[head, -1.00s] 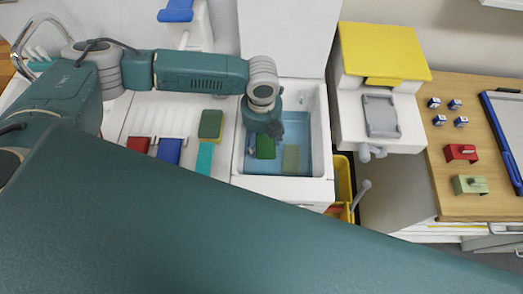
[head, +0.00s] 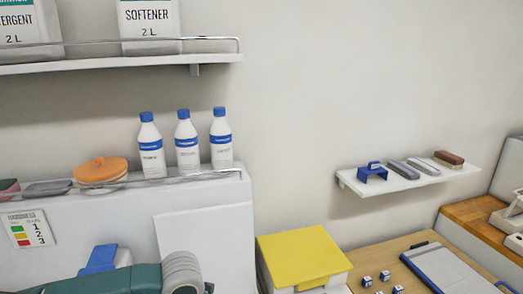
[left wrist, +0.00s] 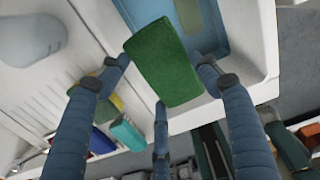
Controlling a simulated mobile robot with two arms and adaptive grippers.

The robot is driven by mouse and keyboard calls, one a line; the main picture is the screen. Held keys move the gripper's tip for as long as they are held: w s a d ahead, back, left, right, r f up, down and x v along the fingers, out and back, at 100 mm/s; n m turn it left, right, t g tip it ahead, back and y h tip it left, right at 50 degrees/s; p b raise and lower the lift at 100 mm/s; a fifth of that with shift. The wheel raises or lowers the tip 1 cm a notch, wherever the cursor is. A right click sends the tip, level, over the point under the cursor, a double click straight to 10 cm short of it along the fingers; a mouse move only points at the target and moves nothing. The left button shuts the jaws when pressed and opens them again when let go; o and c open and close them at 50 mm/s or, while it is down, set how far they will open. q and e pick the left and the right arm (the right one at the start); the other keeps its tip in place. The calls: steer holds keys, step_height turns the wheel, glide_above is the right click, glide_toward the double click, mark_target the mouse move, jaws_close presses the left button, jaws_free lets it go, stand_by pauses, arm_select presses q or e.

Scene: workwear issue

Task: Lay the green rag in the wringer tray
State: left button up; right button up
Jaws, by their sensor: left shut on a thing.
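The green rag (left wrist: 163,62) is a flat, stiff-looking rectangle in the left wrist view. My left gripper (left wrist: 166,78) has its blue-grey fingers around the rag and is shut on it. The rag is above the rim of the blue-lined basin (left wrist: 212,30). In the head view only the teal arm link (head: 140,279) of my left arm shows, and the gripper is below the frame. The yellow top (head: 302,256) of the wringer unit shows at the bottom; its tray is out of view. My right gripper is not in view.
A white ribbed board (left wrist: 60,75) lies beside the basin, with teal (left wrist: 127,133) and blue (left wrist: 100,142) blocks. In the head view, white bottles (head: 186,142) stand on a ledge. A wall shelf (head: 405,180) holds small items. Dice-like cubes (head: 385,276) lie on the wooden table.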

arm_select(q)
steer(key=shift+s+a+n+b, duration=0.1)
steer(key=shift+s+n+b, duration=0.05)
steer(key=shift+n+b, duration=0.6)
steer(key=n, duration=0.2)
steer(key=n+b, duration=0.1)
steer(key=n, duration=0.1)
steer(key=shift+s+a+r, duration=0.25)
steer(key=shift+s+r, duration=0.05)
steer(key=shift+r, duration=0.1)
steer(key=s+a+r+n+b, duration=0.2)
steer(key=s+n+b, duration=0.1)
steer(key=n, duration=1)
steer(key=s+a+r+n+b, duration=0.1)
steer(key=s+a+n+b, duration=0.1)
steer(key=n, duration=1.1)
steer(key=shift+s+a+r+n+b, duration=0.15)
steer(key=shift+s+r+n+b, duration=0.25)
steer(key=shift+s+b, duration=0.35)
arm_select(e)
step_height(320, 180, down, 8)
